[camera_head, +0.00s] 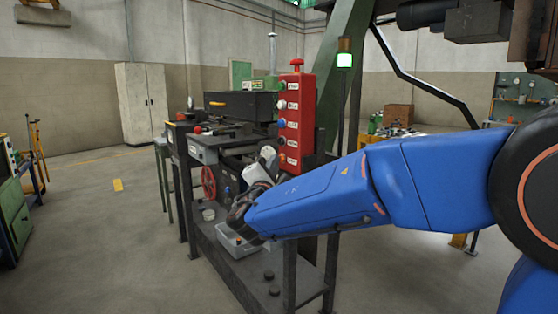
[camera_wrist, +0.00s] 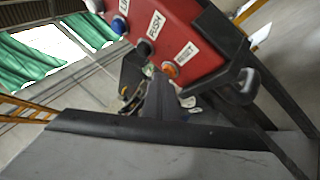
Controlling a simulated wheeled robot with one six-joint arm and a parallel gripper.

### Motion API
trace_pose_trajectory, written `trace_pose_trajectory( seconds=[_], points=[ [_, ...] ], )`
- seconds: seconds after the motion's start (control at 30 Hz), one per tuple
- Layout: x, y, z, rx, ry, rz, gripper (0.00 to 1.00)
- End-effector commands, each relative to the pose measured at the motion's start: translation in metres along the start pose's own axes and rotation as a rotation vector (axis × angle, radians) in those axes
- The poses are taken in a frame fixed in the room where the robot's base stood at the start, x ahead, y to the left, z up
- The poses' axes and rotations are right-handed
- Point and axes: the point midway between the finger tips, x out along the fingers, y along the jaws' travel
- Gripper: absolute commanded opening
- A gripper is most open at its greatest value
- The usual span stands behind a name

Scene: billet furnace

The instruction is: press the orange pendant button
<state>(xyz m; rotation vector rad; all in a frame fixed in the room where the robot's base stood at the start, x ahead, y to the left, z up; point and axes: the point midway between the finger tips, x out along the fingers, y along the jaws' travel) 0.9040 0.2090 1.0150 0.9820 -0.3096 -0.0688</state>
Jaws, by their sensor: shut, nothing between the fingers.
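The red pendant box (camera_head: 303,115) stands upright with a column of labelled buttons on its face. The orange button (camera_head: 282,157) is the lowest one; in the wrist view it (camera_wrist: 169,70) shows near the box's end, beside a white label. My gripper (camera_head: 269,153) is shut and empty, just left of the orange button in the head view. In the wrist view its dark fingers (camera_wrist: 160,92) reach up close to that button. I cannot tell whether they touch it. The orange button does not look covered.
A blue button (camera_head: 281,124) and a white button (camera_head: 281,104) sit above, with a red knob (camera_head: 296,64) on top. A dark machine bench (camera_head: 205,150) stands behind my gripper, with a grey bin (camera_head: 238,245) on its lower shelf.

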Motion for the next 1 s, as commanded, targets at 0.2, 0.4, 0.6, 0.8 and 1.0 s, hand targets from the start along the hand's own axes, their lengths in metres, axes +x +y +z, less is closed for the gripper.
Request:
trace_pose_trajectory(
  seconds=[0.2,0.4,0.6,0.8,1.0],
  points=[
    [-0.002,0.002,-0.002,0.000,0.000,0.000,0.00],
    [-0.008,0.006,-0.006,0.000,0.000,0.001,0.00],
    [-0.013,0.010,-0.009,0.000,0.000,0.000,0.00],
    [-0.013,0.009,-0.009,0.000,0.000,0.000,0.00],
    [-0.016,0.011,-0.012,0.001,0.001,0.000,0.00]
  ],
)
